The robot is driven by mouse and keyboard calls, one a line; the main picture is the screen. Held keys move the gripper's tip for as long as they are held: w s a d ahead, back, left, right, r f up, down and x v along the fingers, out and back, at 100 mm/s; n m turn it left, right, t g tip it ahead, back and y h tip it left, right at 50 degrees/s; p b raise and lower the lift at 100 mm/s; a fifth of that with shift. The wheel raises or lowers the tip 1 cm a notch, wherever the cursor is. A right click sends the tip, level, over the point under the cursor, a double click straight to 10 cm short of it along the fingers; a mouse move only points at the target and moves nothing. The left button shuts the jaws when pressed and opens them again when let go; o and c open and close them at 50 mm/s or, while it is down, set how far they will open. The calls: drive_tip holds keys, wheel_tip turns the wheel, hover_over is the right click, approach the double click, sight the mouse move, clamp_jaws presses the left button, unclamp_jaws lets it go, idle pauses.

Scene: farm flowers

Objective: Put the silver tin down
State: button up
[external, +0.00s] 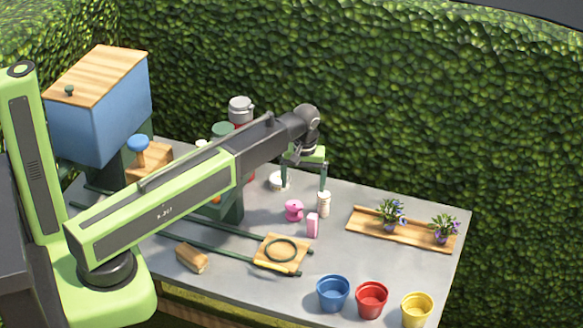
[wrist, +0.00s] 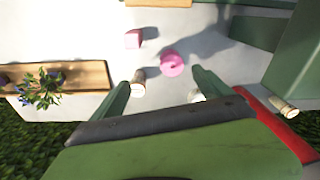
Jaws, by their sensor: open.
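A small, low, round pale-silver tin (external: 278,182), which I take for the silver tin, stands on the grey table. In the external view it is by the left finger of my gripper (external: 303,190), which partly covers it. In the wrist view a pale piece, probably the tin (wrist: 196,96), shows beside the right finger, mostly hidden. My gripper (wrist: 160,88) is open, fingers pointing down, with nothing held between them. Whether a finger touches the tin I cannot tell.
A small white bottle (external: 323,205) stands by the other finger. A pink pot (external: 293,210) and a pink block (external: 313,226) stand close by. A wooden tray (external: 365,230) with two potted plants lies right. Blue, red and yellow pots line the front edge.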

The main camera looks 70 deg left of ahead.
drive_tip(key=s+d+m, duration=0.3)
drive_tip(key=d+m, duration=0.1)
drive_tip(key=d, duration=0.4)
drive_tip(key=s+d+m, duration=0.3)
drive_tip(key=s+d, duration=0.1)
drive_tip(key=d, duration=0.4)
drive_tip(key=s+d+m+h, duration=0.1)
drive_tip(key=s+d+m, duration=0.3)
drive_tip(key=d, duration=0.5)
drive_tip(key=shift+m, duration=0.3)
